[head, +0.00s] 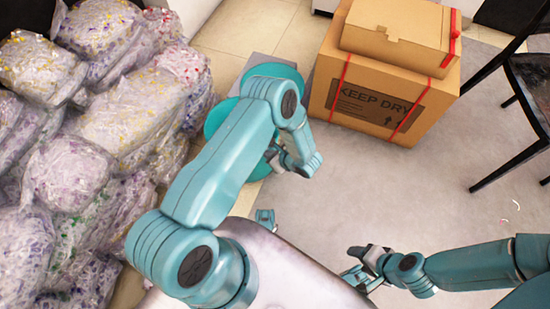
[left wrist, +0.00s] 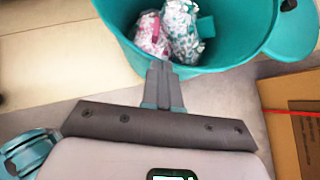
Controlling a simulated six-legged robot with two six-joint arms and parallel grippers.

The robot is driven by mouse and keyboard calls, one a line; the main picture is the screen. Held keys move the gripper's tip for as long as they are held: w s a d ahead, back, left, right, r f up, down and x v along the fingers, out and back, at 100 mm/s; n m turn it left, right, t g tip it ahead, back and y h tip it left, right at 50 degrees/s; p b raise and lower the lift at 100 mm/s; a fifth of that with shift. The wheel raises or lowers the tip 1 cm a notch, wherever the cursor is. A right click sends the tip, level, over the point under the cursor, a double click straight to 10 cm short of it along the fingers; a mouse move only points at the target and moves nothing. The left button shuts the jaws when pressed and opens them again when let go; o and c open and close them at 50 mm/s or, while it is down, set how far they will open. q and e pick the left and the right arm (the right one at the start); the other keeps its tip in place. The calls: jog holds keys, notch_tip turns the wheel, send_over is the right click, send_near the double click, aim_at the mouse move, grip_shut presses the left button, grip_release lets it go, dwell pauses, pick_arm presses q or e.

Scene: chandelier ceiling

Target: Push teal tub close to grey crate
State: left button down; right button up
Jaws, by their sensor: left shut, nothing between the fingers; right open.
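The teal tub (head: 219,117) stands beyond my left arm in the head view, largely hidden by it. In the left wrist view the open tub (left wrist: 122,17) has bags of coloured bits inside and a round teal flap (left wrist: 293,32) at its right. A grey box, apparently the grey crate (head: 259,64), shows partly behind my left arm. The gap between it and the tub is hidden. My left gripper (head: 274,158) is shut and empty. In the left wrist view its fingertips (left wrist: 160,68) are at the tub's near wall; contact is unclear. My right gripper (head: 358,262) is open, low and away from the tub.
Clear bags of coloured bits (head: 120,130) are piled at the left. A cardboard box marked KEEP DRY (head: 375,95) stands right of the tub, with a smaller box (head: 395,35) on top. A black chair (head: 530,95) is at the far right.

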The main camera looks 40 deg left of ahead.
pick_arm(q)
jog(key=a, duration=0.1)
jog(key=a+b, duration=0.1)
jog(key=a, duration=0.1)
jog(key=a+b, duration=0.1)
jog(key=a, duration=0.1)
jog(key=shift+w+a, duration=0.1)
jog(key=shift+w, duration=0.2)
pick_arm(e)
jog(key=shift+w+d+f, duration=0.1)
jog(key=shift+w+f, duration=0.05)
jog(key=shift+f, duration=0.4)
jog(key=shift+w+d+f, duration=0.1)
jog(key=shift+f, duration=0.45)
pick_arm(q)
jog(key=d+f+p+v, duration=0.1)
jog(key=d+f+v, duration=0.1)
jog(key=v, duration=1.1)
jog(key=shift+p, duration=0.35)
pick_arm(e)
jog(key=shift+s+d+r, duration=0.3)
jog(key=shift+s+r, duration=0.2)
jog(key=shift+s+d+r, duration=0.25)
jog(key=shift+s+r, duration=0.2)
jog(key=shift+r, duration=0.05)
